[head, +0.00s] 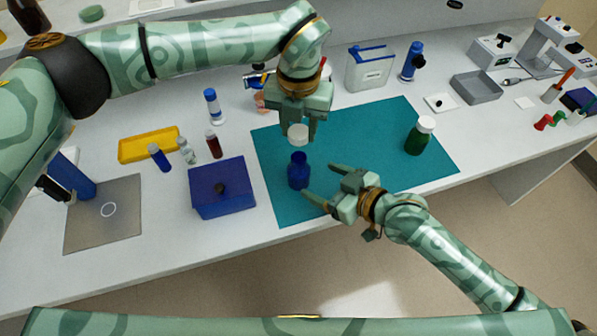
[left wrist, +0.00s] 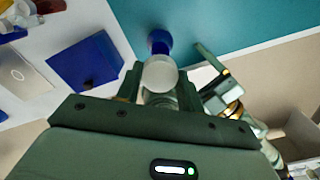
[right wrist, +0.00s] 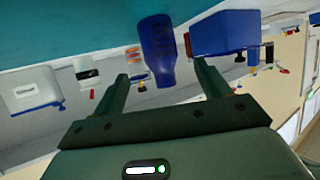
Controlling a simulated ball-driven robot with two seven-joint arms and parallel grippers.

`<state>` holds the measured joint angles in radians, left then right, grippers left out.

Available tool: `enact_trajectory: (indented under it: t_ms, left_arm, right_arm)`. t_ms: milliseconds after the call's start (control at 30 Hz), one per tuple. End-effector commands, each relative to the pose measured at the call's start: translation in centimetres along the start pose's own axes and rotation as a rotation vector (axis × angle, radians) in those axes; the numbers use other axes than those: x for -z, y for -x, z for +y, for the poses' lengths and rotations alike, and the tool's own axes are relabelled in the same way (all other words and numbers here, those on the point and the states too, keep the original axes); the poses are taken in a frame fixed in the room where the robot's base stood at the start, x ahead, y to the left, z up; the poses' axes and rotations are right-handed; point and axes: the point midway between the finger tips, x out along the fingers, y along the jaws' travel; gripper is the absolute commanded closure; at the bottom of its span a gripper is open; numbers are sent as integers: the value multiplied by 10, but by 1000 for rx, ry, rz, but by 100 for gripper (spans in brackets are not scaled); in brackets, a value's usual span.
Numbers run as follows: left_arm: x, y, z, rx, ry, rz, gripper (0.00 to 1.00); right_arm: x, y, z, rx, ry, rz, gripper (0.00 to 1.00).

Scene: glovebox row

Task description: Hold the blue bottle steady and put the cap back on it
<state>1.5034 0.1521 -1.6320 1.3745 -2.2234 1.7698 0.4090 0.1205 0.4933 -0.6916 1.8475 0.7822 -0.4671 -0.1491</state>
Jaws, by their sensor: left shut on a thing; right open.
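The blue bottle (head: 298,172) stands upright and open on the teal mat (head: 370,130), near its front left part. My left gripper (head: 297,124) is shut on the white cap (head: 298,135) and holds it above the bottle, apart from its neck. In the left wrist view the cap (left wrist: 160,75) overlaps the lower edge of the bottle (left wrist: 158,41). My right gripper (head: 320,182) is open and low, to the right of the bottle, its fingers pointing at it. In the right wrist view the bottle (right wrist: 157,50) shows between and beyond the empty fingers.
A dark blue box (head: 221,188) with a dark knob stands left of the bottle. A green bottle with a white cap (head: 419,136) stands on the mat's right part. Small vials (head: 187,151) and a yellow tray (head: 149,145) are farther left. The mat between the two bottles is mostly clear.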

Motion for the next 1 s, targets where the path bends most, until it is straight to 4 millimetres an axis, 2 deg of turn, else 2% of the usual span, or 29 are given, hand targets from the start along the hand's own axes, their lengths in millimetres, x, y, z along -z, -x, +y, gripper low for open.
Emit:
enact_trajectory:
  t_ms: [200, 400, 600, 867, 933, 1000]
  left_arm:
    - [0, 0, 0, 0, 0, 0, 83]
    - [0, 0, 0, 0, 0, 0, 83]
    - [0, 0, 0, 0, 0, 0, 83]
    - [0, 0, 0, 0, 0, 0, 83]
    - [0, 0, 0, 0, 0, 0, 83]
    - [0, 0, 0, 0, 0, 0, 83]
  right_arm:
    - [1, -44, 0, 0, -2, 1, 24]
    - [0, -71, 0, 0, 1, 0, 24]
    - [0, -82, 0, 0, 1, 1, 24]
    - [0, -82, 0, 0, 1, 0, 24]
    - [0, -82, 0, 0, 1, 0, 38]
    - [0, -82, 0, 0, 1, 0, 58]
